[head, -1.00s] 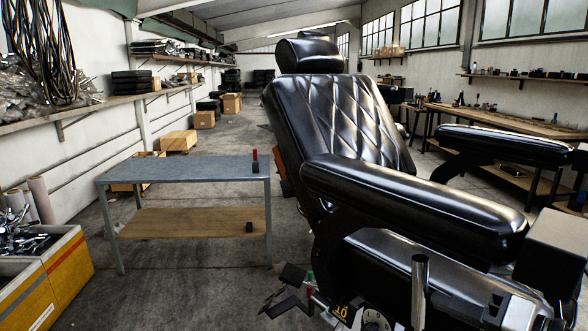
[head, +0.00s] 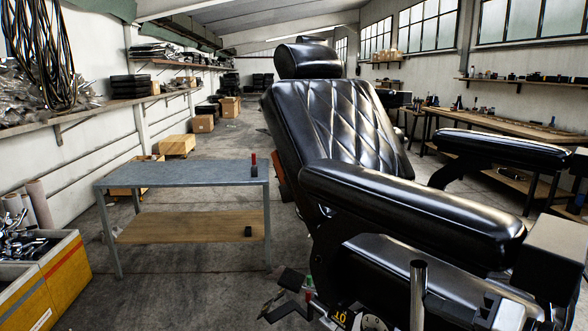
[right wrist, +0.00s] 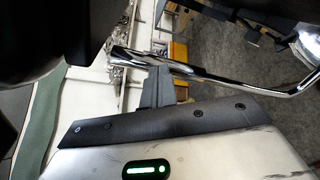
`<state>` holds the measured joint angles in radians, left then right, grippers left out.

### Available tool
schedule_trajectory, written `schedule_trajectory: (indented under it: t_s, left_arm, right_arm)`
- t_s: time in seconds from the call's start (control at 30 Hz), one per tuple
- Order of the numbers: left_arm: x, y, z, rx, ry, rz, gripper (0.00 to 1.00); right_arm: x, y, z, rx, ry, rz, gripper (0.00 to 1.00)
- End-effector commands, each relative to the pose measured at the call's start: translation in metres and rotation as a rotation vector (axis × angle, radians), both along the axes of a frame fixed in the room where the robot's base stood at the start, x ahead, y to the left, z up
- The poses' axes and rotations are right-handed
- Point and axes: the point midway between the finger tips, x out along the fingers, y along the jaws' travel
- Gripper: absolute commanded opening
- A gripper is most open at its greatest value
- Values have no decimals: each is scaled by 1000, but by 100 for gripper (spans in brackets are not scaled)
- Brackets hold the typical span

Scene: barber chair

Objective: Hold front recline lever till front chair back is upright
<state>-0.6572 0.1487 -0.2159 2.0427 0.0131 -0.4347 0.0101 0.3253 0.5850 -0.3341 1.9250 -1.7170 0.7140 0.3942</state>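The black barber chair fills the right half of the head view. Its quilted back (head: 340,125), topped by a headrest (head: 308,60), leans back. A chrome recline lever (right wrist: 215,77) crosses the right wrist view as a bent rod; its end is at the left. My right gripper (right wrist: 157,70) has its dark fingers together mid-palm. Their tips meet the lever's lower edge in the picture; firm contact cannot be told. The lever runs across the fingers, not visibly between them. My left gripper is out of view.
A metal table (head: 180,174) stands left of the chair, with small items at its right end. A yellow bin (head: 68,275) of metal parts is at the lower left. A workbench (head: 500,130) lines the right wall.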

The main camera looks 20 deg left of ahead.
Motion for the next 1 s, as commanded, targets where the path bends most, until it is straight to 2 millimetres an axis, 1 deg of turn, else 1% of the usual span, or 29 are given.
schedule_trajectory:
  t_s: [0.23, 0.37, 0.8, 1.0]
  left_arm:
    - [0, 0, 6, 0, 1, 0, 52]
    - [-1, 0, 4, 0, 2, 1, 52]
    - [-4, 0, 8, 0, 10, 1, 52]
    - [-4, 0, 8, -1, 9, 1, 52]
  right_arm:
    - [5, 7, 0, 1, 1, 0, 0]
    - [5, 7, -1, 1, 1, 0, 0]
    - [14, 21, -6, 1, 2, 1, 0]
    - [14, 20, -7, 0, 3, 1, 0]
